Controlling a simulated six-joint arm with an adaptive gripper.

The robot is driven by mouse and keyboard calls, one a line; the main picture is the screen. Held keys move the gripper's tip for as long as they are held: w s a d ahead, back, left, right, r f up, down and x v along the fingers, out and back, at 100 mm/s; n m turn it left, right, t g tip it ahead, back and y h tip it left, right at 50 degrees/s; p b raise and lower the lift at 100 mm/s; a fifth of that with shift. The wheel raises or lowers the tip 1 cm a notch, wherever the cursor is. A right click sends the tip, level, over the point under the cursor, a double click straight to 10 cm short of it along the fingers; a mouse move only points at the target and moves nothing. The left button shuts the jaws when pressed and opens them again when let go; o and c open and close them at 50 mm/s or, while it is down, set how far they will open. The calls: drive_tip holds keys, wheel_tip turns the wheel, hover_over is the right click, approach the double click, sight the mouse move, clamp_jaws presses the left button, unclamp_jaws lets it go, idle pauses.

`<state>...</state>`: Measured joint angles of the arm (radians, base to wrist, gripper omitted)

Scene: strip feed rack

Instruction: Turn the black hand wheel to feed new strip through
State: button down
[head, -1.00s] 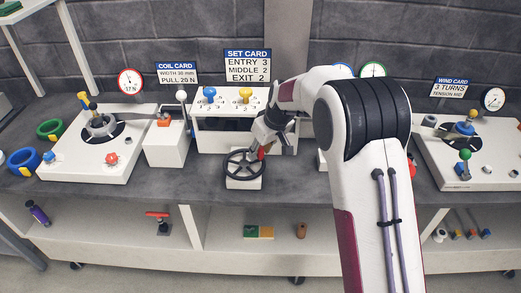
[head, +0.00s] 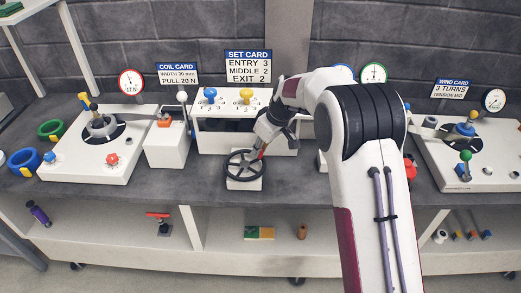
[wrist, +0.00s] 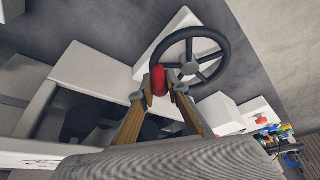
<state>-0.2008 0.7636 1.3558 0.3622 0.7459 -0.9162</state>
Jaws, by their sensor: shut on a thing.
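The black hand wheel (head: 231,169) stands on a small white base at the front of the bench, left of my arm in the head view. It also shows in the wrist view (wrist: 224,55), with spokes, a hub and a red handle (wrist: 159,80) at its rim. My gripper (head: 260,153) reaches down to the wheel's far right side. In the wrist view its two fingers (wrist: 161,88) are shut on the red handle, one on each side. The strip inside the machine is hidden from both views.
Behind the wheel is a white unit (head: 216,137) with blue and yellow knobs under the set card (head: 248,66). A white box (head: 167,149) with a lever stands to its left. The grey bench top (head: 190,183) in front is clear. My arm hides the area to the right.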

drive_tip(key=shift+w+a+n+g+y, duration=0.15)
drive_tip(key=shift+w+a+n+g, duration=0.1)
drive_tip(key=shift+n, duration=0.35)
drive_tip(key=shift+w+a+n+g+y, duration=0.15)
drive_tip(key=shift+w+n, duration=0.1)
drive_tip(key=shift+n, duration=0.35)
drive_tip(key=c, duration=2)
unclamp_jaws()
drive_tip(key=shift+o, duration=0.2)
drive_tip(key=shift+r, duration=0.15)
drive_tip(key=shift+s+d+r, duration=0.1)
drive_tip(key=shift+d+r, duration=0.15)
drive_tip(key=shift+r, duration=0.2)
drive_tip(key=v, duration=0.4)
drive_tip(key=shift+d, duration=0.1)
drive_tip(key=s+d, duration=0.5)
drive_tip(key=d, duration=0.5)
drive_tip(key=shift+s+d, duration=0.2)
drive_tip(key=shift+s, duration=0.05)
